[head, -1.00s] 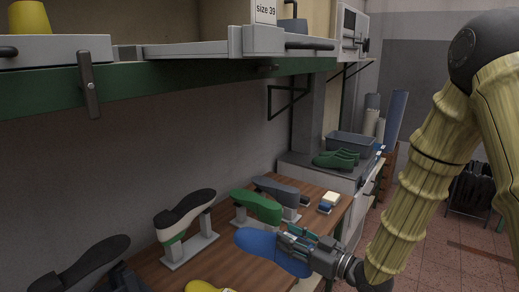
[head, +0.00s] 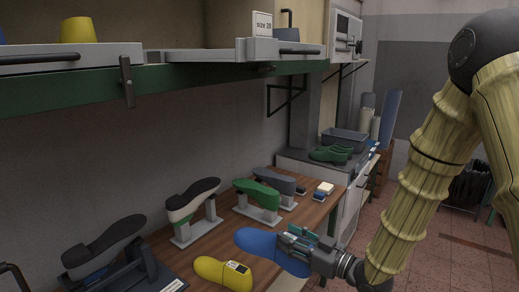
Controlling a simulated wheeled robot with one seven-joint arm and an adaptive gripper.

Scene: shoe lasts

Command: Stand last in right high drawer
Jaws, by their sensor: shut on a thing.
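A blue shoe last (head: 257,245) is held by my gripper (head: 290,245), which is shut on it above the front part of the wooden workbench. The last lies roughly level, its long side towards the left. The high drawers are at the top. The right high drawer (head: 205,56) has a grey front edge and a dark handle, and a "size 39" card (head: 262,23) stands by it. The left high drawer (head: 75,68) holds a yellow object (head: 79,30). The inside of the right high drawer is mostly hidden from this low angle.
A yellow last (head: 215,273) lies on the workbench (head: 160,243). The green shelf edge (head: 170,79) overhangs the bench. A grey bin (head: 345,139) stands at the back.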

